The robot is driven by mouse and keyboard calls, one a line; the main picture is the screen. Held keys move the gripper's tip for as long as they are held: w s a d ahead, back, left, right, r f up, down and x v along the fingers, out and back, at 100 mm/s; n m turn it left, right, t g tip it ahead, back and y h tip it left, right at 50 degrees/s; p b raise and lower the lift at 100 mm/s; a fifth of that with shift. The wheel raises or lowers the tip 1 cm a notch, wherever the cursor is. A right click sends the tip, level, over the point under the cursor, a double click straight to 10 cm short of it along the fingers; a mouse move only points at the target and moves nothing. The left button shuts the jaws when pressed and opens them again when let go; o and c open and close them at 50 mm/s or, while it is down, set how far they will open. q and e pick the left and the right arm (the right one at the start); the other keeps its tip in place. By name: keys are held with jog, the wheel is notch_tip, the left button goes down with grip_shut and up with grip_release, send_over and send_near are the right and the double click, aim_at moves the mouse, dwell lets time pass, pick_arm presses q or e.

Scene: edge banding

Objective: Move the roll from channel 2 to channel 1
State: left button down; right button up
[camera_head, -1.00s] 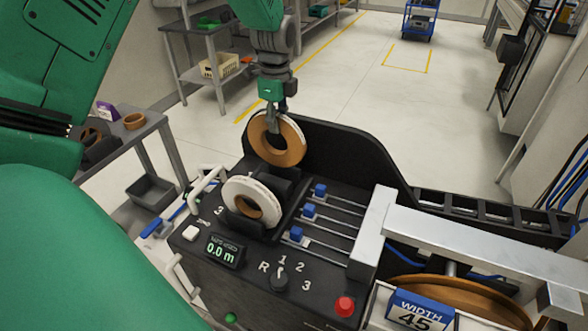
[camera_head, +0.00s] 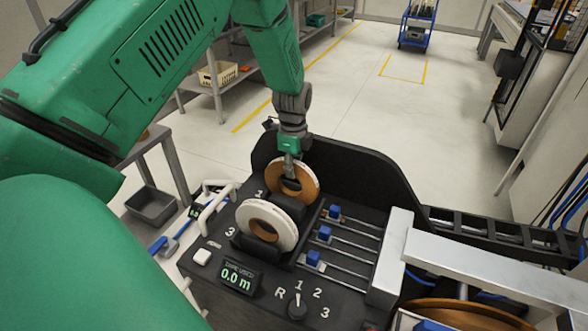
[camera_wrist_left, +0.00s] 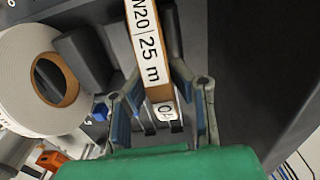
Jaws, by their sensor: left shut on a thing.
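My left gripper (camera_head: 291,180) is shut on a brown-faced roll (camera_head: 306,174) with a pale rim. The roll stands upright at the back of the black machine, in line with the slot marked 1, behind an empty-looking middle holder (camera_head: 289,205). Its lower edge is hidden, so I cannot tell if it rests in the channel. In the left wrist view the fingers (camera_wrist_left: 162,98) straddle the roll's rim, whose label (camera_wrist_left: 150,48) reads "25 m". A white roll (camera_head: 284,231) stands in the front channel marked 3. My right gripper is out of view.
Three blue sliders, such as the front one (camera_head: 313,259), sit on rails right of the rolls. A selector knob (camera_head: 298,305) and a 0.0 m display (camera_head: 238,276) are in front. A black curved wall (camera_head: 365,170) rises behind. A grey bin (camera_head: 151,205) stands at left.

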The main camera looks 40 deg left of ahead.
pick_arm(q)
jog(key=shift+s+d, duration=0.25)
jog(key=shift+d, duration=0.3)
jog(key=shift+w+d+f, duration=0.1)
jog(key=shift+w+d, duration=0.05)
jog(key=shift+d, duration=0.25)
jog(key=c, duration=1.4)
grip_release()
jog(key=shift+a+f, duration=0.1)
jog(key=shift+a, duration=0.15)
jog(key=shift+a+f, duration=0.1)
jog(key=shift+a, duration=0.15)
jog(key=r, duration=0.8)
jog(key=r+b, duration=0.1)
jog(key=r, duration=0.3)
jog(key=shift+d+r, duration=0.25)
jog(key=shift+r, duration=0.15)
